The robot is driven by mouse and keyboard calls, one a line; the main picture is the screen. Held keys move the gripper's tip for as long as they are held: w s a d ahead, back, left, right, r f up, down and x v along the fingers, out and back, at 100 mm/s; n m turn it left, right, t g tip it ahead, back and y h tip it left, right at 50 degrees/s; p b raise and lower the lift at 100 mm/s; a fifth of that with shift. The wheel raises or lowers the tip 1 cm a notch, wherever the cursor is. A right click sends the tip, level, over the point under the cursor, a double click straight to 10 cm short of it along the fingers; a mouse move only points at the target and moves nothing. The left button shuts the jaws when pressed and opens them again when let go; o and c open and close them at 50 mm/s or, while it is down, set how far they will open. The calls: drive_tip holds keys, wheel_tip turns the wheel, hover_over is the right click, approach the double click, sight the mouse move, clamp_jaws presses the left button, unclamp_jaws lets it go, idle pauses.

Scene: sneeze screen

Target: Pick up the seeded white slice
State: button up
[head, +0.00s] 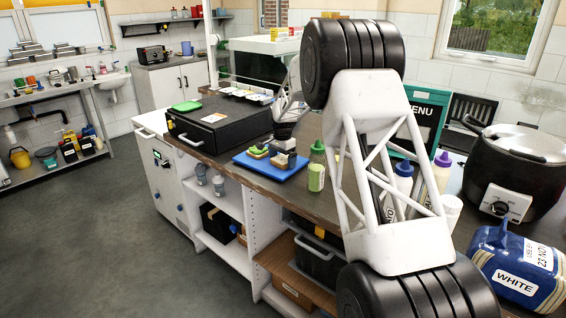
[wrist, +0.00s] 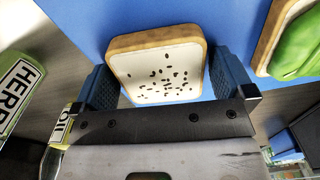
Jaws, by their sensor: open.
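The seeded white slice (wrist: 158,62) has a brown crust, a white face and dark seeds. It is over the blue board (wrist: 75,15) in the wrist view. My gripper (wrist: 164,82) is open, with one blue finger on each side of the slice. The right finger is very near the crust; I cannot tell whether either finger touches it. In the head view my gripper (head: 284,158) is low over the blue board (head: 265,174) and mostly hides the slice.
A green-topped slice (wrist: 297,48) lies close on the right in the wrist view. A HERB bottle (wrist: 18,88) and an OIL bottle (wrist: 62,125) stand to the left. In the head view, a black case (head: 215,125) and a green-capped bottle (head: 316,170) flank the board.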

sight(282, 159)
drive_tip(key=shift+c, duration=0.2)
drive_tip(key=c, duration=0.7)
drive_tip(key=shift+r, duration=0.15)
wheel_tip(282, 159, up, 10)
idle(0.3)
idle(0.5)
